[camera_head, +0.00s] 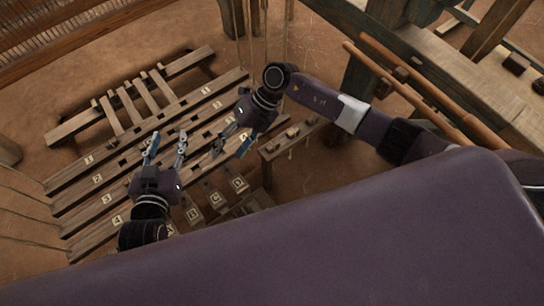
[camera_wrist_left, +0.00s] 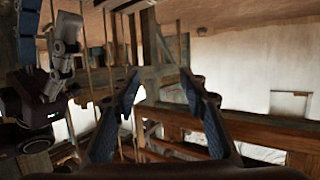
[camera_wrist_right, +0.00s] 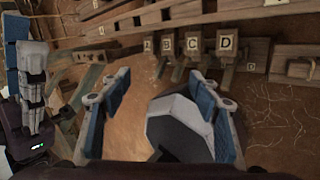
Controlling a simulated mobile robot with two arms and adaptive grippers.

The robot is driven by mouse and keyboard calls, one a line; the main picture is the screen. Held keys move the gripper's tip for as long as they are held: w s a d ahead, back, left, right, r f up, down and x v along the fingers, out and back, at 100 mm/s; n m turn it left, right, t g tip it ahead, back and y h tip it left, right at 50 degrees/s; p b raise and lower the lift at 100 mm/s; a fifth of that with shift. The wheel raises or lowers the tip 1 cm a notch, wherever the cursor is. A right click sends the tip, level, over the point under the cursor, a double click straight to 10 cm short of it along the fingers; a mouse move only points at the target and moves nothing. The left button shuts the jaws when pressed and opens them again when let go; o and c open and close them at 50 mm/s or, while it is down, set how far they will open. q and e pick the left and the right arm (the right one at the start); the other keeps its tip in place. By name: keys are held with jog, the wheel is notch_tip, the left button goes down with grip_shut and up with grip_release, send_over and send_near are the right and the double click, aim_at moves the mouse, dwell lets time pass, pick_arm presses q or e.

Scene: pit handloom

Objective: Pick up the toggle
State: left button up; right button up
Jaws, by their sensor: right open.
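Small pale wooden pieces sit on a low wooden rail (camera_head: 282,142) right of my right gripper in the head view, with thin cords hanging below; I cannot tell which piece is the toggle. My right gripper (camera_head: 231,148) points down over the slatted bars, left of that rail, open and empty. Its open fingers also show in the right wrist view (camera_wrist_right: 160,85). My left gripper (camera_head: 167,146) is open and empty above the numbered bars, left of the right one. In the left wrist view its fingers (camera_wrist_left: 158,85) stand apart with only the background loom frame between them.
Long wooden treadle bars (camera_head: 78,178) with number labels lie below both grippers. Lettered blocks (camera_wrist_right: 225,46) stand near them. A ladder-like wooden frame (camera_head: 125,105) lies at the back left. Loom beams (camera_head: 440,70) and posts stand at the right. Cords hang at the top.

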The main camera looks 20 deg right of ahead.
jog(key=w+d+f+n+h+b, duration=0.2)
jog(key=d+f+h+b, duration=0.25)
jog(key=d, duration=0.25)
jog(key=t+h+b, duration=0.2)
jog(key=h, duration=0.1)
send_over(273, 145)
jog(key=shift+w+a, duration=0.1)
jog(key=shift+a, duration=0.25)
jog(key=shift+d+f, duration=0.2)
jog(key=shift+f, duration=1.15)
notch_tip(273, 145, down, 5)
jog(key=shift+d+r+b, duration=0.15)
jog(key=shift+r+b, duration=0.05)
jog(key=shift+b, duration=0.95)
jog(key=shift+f, duration=0.1)
pick_arm(q)
jog(key=s+r+t+h, duration=0.1)
jog(key=s+r+t, duration=0.1)
jog(key=r, duration=0.6)
jog(key=s+r+t+h, duration=0.1)
jog(key=s+r+t, duration=0.1)
jog(key=r+t, duration=0.3)
jog(key=s+r+t+h, duration=0.1)
jog(key=r+t, duration=0.3)
jog(key=r, duration=0.7)
jog(key=shift+s+d+h, duration=0.2)
jog(key=shift+s+h, duration=0.1)
jog(key=shift+s, duration=0.55)
pick_arm(e)
jog(key=c, duration=1.1)
